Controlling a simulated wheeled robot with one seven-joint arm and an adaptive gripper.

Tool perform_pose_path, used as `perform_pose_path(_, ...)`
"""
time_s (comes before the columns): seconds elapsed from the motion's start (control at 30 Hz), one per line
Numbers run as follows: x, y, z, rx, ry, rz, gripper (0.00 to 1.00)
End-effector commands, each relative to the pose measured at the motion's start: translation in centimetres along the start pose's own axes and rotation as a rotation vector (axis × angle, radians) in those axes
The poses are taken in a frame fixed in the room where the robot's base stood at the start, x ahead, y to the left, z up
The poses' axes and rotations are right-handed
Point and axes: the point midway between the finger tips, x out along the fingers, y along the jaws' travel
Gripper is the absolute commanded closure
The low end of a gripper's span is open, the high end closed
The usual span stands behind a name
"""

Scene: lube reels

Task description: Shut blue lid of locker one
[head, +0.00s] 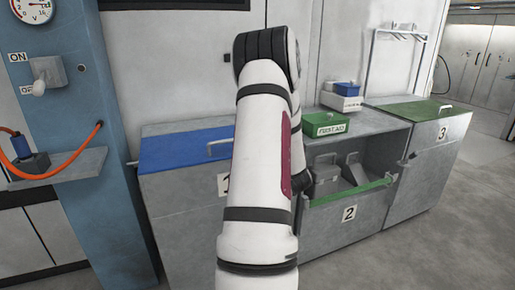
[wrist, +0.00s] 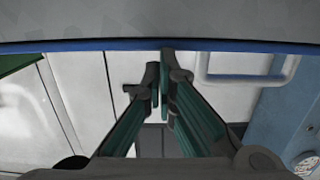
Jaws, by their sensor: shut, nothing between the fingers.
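The blue lid (head: 185,151) of locker one (head: 188,205) lies about level on top of the grey locker, left of my arm in the head view. I cannot tell if a thin gap remains under it. In the wrist view the lid shows edge-on as a thin blue strip (wrist: 90,45), with the handle (wrist: 248,78) to the right of the fingers. My gripper (wrist: 161,72) is shut and empty, its tips at the blue strip; contact is unclear. The arm hides the gripper in the head view.
Locker two (head: 340,225) is open, with grey items inside and a green first aid box (head: 326,124) above. Locker three (head: 440,150) has a green lid, down. A blue pillar (head: 95,130) with a shelf and orange cable stands left. Floor is free at right.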

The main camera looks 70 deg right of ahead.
Motion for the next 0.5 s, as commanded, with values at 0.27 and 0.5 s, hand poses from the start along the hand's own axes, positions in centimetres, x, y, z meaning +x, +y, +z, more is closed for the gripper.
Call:
perform_pose_path(0.27,0.1,0.0,1.9,0.000,-0.001,0.000,1.00)
perform_pose_path(0.5,0.1,0.0,2.0,0.000,-0.001,0.000,1.00)
